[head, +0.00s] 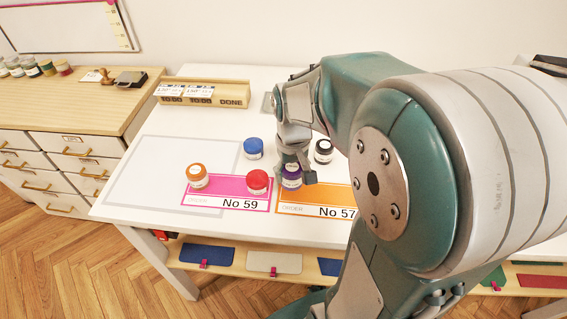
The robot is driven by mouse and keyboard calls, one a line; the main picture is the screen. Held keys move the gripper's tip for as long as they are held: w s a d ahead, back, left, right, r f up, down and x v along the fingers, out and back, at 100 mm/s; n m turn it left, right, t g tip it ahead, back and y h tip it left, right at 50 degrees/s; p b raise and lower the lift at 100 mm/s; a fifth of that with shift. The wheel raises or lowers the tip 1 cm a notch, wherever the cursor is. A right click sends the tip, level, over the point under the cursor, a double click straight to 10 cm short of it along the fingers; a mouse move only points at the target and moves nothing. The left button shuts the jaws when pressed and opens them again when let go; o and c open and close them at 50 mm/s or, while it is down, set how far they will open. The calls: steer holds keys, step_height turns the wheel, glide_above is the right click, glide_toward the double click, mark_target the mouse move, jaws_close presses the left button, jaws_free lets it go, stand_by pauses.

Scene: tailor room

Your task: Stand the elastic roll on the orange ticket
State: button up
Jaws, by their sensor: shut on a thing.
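The orange ticket (305,207), marked No 57, lies flat on the white table. My arm hides its right part. My gripper (294,172) points down over the ticket's upper left corner and is shut on a small purple roll (291,181) with a white label. The purple roll looks upright; I cannot tell whether its base touches the ticket. A dark roll with a white label (324,151) stands behind the orange ticket. I cannot tell from the labels which roll is the elastic one.
A pink ticket (226,191), No 59, holds an orange roll (197,176) and a red roll (257,182), close left of my gripper. A blue roll (253,148) stands behind. A wooden ticket box (203,95) is at the back. The table's left is clear.

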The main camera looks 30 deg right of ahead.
mark_target(292, 173)
steer(key=f, duration=0.1)
steer(key=w+d+f, duration=0.1)
steer(key=w+f, duration=0.1)
steer(key=shift+d+f, duration=0.3)
steer(key=shift+d, duration=0.05)
steer(key=shift+w+f, duration=0.15)
steer(key=shift+w, duration=0.05)
step_height(292, 173, down, 3)
steer(key=shift+w+f, duration=0.15)
steer(key=shift+d+f, duration=0.15)
steer(key=shift+d, duration=0.15)
steer(key=o, duration=1)
steer(key=shift+a, duration=0.2)
